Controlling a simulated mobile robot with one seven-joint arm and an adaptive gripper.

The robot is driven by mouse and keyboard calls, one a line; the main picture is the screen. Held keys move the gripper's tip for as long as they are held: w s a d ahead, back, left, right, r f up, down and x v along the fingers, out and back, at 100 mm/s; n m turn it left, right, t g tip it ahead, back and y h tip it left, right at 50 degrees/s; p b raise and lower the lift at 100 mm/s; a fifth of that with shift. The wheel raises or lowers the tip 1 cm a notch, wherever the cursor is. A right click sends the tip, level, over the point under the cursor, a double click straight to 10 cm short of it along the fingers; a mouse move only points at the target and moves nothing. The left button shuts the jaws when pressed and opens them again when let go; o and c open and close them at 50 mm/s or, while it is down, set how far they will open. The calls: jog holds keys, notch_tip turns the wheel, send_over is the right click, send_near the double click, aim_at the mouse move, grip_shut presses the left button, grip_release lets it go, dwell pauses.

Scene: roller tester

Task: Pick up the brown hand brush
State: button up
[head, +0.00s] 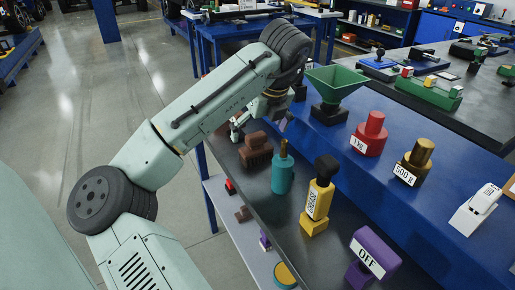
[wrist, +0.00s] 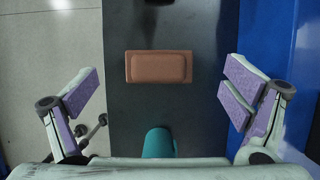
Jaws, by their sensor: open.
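In the head view my gripper is partly hidden by my wrist, above and just beyond the brush.
A yellow block-like item (head: 318,198) and a purple OFF block (head: 372,256) stand further along. A green funnel (head: 337,82) and red weight (head: 370,135) stand behind.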

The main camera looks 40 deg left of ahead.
aim_at(254, 143)
jog(key=shift+p+x, duration=0.5)
jog(key=shift+x, duration=2.65)
jog(key=shift+r, duration=0.1)
jog(key=c, duration=1.3)
notch_tip(254, 143, up, 10)
jog(key=shift+b, duration=0.4)
jog(key=o, duration=0.7)
jog(key=c, duration=0.5)
jog(key=shift+s+a, duration=0.1)
jog(key=shift+a, duration=0.1)
